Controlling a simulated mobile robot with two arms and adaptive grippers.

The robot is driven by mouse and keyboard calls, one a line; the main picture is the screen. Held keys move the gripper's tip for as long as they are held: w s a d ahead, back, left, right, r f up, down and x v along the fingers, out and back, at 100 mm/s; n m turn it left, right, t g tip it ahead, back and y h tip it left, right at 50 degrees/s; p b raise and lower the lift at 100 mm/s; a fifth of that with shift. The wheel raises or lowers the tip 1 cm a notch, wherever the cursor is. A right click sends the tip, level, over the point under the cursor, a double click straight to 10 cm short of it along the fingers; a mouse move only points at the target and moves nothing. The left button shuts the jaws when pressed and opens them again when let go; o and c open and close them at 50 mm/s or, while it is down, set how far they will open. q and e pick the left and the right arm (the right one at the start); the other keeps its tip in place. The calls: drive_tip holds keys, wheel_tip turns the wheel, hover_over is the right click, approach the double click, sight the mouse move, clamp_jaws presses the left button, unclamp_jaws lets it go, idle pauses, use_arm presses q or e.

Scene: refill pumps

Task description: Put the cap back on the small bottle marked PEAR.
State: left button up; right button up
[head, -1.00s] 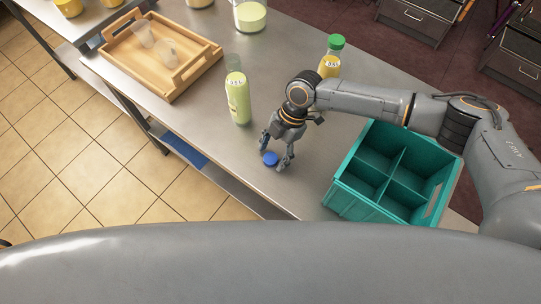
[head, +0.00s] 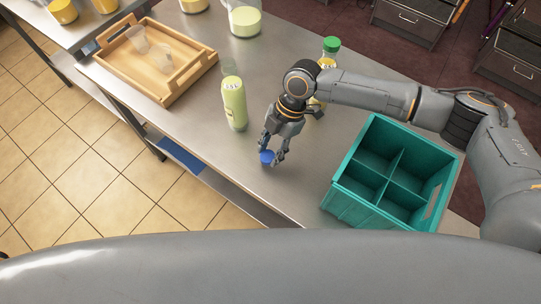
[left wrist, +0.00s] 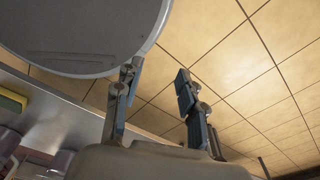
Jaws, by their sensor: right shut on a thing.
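A blue cap (head: 266,157) is between the fingertips of my right gripper (head: 272,153), which is shut on it at the table's front edge side. A pale green bottle (head: 234,103) stands upright to the left of this gripper, apart from it, with no coloured cap visible on its top. A yellow bottle with a green cap (head: 331,45) stands behind my right arm, partly hidden. My left gripper (left wrist: 157,82) shows in the left wrist view, its fingers apart and empty, with floor tiles behind.
A teal crate with compartments (head: 341,207) stands at the right of the steel table (head: 290,192). A wooden tray (head: 162,98) with clear cups is at the left. A jug (head: 245,22) stands at the back.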

sight(271, 154)
use_arm(q)
drive_tip(key=shift+f+b, duration=0.45)
drive_tip(key=shift+f, duration=0.2)
use_arm(e)
wheel_tip(271, 154, up, 6)
drive_tip(key=shift+r, duration=0.2)
use_arm(q)
drive_tip(key=shift+o, duration=0.3)
